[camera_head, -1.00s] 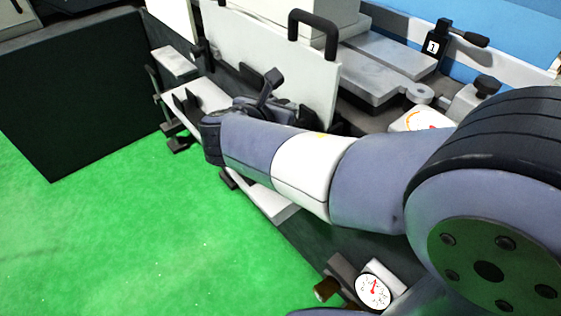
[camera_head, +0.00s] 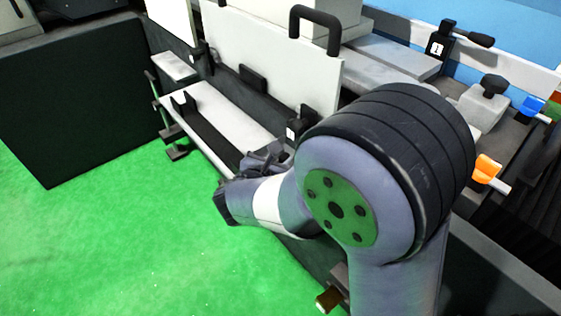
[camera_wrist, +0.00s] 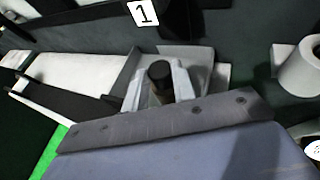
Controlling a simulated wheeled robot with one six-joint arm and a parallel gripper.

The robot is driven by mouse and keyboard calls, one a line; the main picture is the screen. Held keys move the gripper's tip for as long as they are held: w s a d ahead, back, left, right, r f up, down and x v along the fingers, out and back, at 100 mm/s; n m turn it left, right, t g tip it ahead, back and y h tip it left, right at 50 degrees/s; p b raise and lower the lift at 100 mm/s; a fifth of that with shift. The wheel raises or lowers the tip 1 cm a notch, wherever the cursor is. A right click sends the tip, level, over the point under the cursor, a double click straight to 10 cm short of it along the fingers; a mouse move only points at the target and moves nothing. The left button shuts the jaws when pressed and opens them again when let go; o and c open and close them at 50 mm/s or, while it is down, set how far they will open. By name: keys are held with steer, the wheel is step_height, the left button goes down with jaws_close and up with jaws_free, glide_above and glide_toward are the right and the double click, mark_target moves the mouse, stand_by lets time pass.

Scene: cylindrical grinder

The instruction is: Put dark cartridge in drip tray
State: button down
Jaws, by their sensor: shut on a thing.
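A dark cartridge (camera_wrist: 160,73) with a round black top stands upright between the two light fingers of my gripper (camera_wrist: 162,86) in the wrist view. My gripper is shut on it. Behind and around the fingers is a grey, open tray-like piece with raised walls (camera_wrist: 202,55), which looks like the drip tray. I cannot tell whether the cartridge is inside its walls or above it, and its lower end is hidden. In the head view my gripper (camera_head: 262,163) is small and partly hidden by my wrist, beside the machine's front; the cartridge cannot be made out there.
A long white ledge (camera_head: 235,125) with a dark bar runs along the machine front. A tag marked 1 (camera_wrist: 143,12) is above the tray piece. Green floor (camera_head: 130,235) is open at left.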

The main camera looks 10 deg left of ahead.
steer(key=shift+f, duration=0.1)
steer(key=c, duration=1.6)
jaws_free()
steer(key=shift+f, duration=0.1)
steer(key=o, duration=0.4)
steer(key=shift+o, duration=0.2)
steer(key=shift+r, duration=0.3)
steer(key=p+v, duration=0.1)
steer(key=v, duration=1.1)
steer(key=shift+p, duration=0.35)
